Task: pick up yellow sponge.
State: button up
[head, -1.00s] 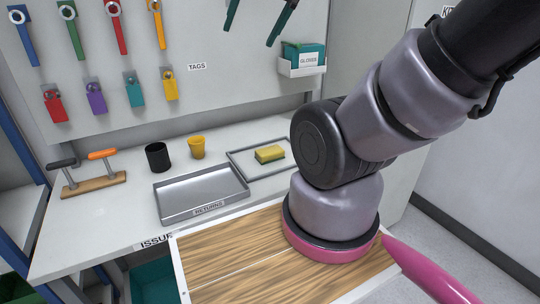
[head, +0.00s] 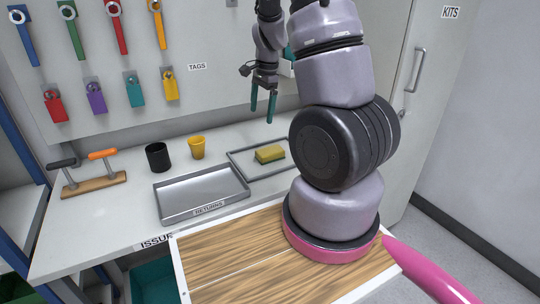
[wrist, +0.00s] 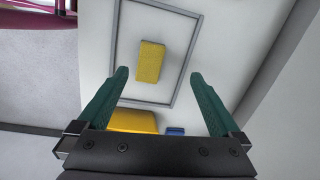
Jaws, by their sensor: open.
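The yellow sponge (head: 269,154) lies on the counter inside a thin grey rectangular frame (head: 235,158), towards the right of the counter. It also shows in the wrist view (wrist: 150,62), ahead of the fingertips and a little left of the middle between them. My gripper (head: 263,118) has teal fingers and hangs above the back of the counter, higher than the sponge and apart from it. In the wrist view my gripper (wrist: 158,76) is open, with nothing between its fingertips.
A grey returns tray (head: 203,194) lies left of the frame, in front of a black cup (head: 158,157) and a yellow cup (head: 197,147). Two handles stand on a wooden block (head: 94,186) at the left. A tool board (head: 130,60) rises behind the counter.

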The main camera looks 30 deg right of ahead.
jog(key=d+f+m+g+h, duration=0.1)
jog(key=d+f+m, duration=0.15)
jog(key=f, duration=0.45)
send_over(270, 150)
jog(key=shift+n, duration=0.35)
notch_tip(270, 150, down, 4)
jog(key=shift+f, duration=0.1)
notch_tip(270, 150, down, 6)
jog(key=shift+r, duration=0.15)
jog(key=c, duration=1.4)
notch_tip(270, 150, up, 10)
jog(key=shift+r, duration=0.1)
